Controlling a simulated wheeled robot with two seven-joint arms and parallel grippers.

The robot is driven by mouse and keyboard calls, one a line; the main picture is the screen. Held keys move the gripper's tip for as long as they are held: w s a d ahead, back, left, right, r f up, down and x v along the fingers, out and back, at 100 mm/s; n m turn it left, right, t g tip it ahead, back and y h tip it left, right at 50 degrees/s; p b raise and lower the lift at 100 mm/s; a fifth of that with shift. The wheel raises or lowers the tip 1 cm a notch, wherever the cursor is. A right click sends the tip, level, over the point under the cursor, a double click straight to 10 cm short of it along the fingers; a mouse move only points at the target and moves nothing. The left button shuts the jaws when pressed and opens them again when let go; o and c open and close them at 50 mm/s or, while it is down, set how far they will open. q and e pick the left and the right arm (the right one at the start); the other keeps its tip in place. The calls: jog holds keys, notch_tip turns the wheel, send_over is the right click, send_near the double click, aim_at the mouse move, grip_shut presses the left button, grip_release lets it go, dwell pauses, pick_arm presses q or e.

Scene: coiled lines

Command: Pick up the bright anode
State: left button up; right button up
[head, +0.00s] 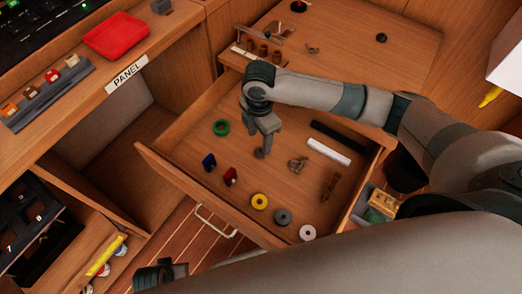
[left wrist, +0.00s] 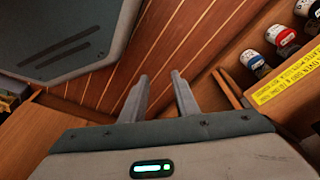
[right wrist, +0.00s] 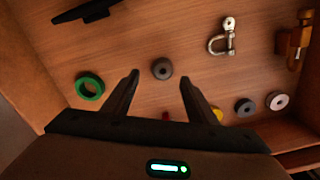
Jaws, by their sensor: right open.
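A pale, bright ring (head: 307,232), which looks like the bright anode, lies flat at the front right of the open drawer. It also shows at the right of the right wrist view (right wrist: 277,100). A duller grey ring (head: 282,216) lies beside it, then a yellow ring (head: 259,201). My right gripper (head: 265,145) is open and empty over the drawer's middle, above a dark grey ring (right wrist: 162,68) that shows between and beyond its fingertips. The pale ring is to the right of this gripper, apart from it. My left gripper (left wrist: 160,78) is open and empty, above the wooden floor.
The drawer (head: 165,170) also holds a green ring (head: 221,127), blue and red pieces, a shackle (head: 298,164), a brass fitting (head: 329,186), and black and white bars. A red tray (head: 115,36) stands on the panel shelf. Drawer walls surround the parts.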

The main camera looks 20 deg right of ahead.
aim_at(261, 147)
jog(key=f, duration=0.5)
jog(key=shift+s+d, duration=0.2)
jog(key=shift+r, duration=0.1)
jog(key=c, duration=1.2)
